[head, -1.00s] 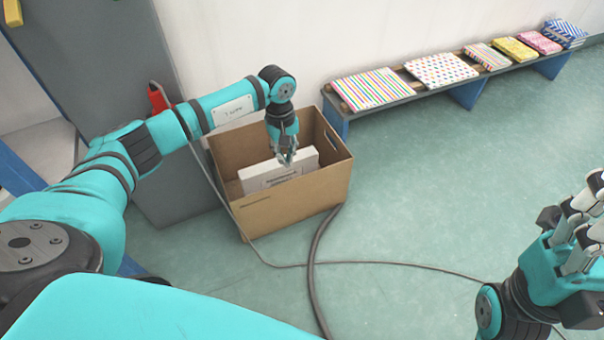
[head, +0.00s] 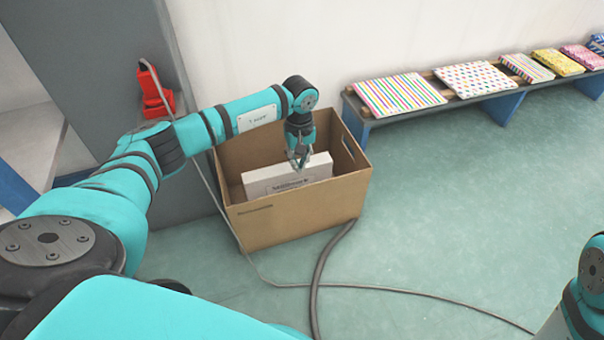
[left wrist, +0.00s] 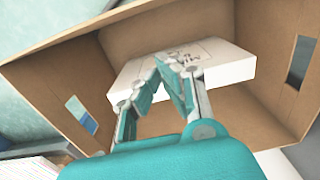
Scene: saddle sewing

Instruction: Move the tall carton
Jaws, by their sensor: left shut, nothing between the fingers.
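An open brown cardboard carton (head: 300,218) with hand holes stands on the floor against the wall. A white box (head: 260,187) with dark print sits inside it; no other carton shows. My left gripper (head: 298,165) points down into the carton's opening, shut and empty, close in front of or over the white box. In the left wrist view my left gripper (left wrist: 160,66) has its fingertips together and overlaps the white box (left wrist: 225,68); I cannot tell if they touch. The brown carton (left wrist: 60,78) surrounds it there. My right gripper is out of view; only part of that arm shows lower right.
A low bench (head: 408,112) with several patterned flat packages runs along the wall to the right. A grey cabinet (head: 95,60) and a red object (head: 153,95) are at the left. A cable (head: 400,291) crosses the floor. The green floor at right is clear.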

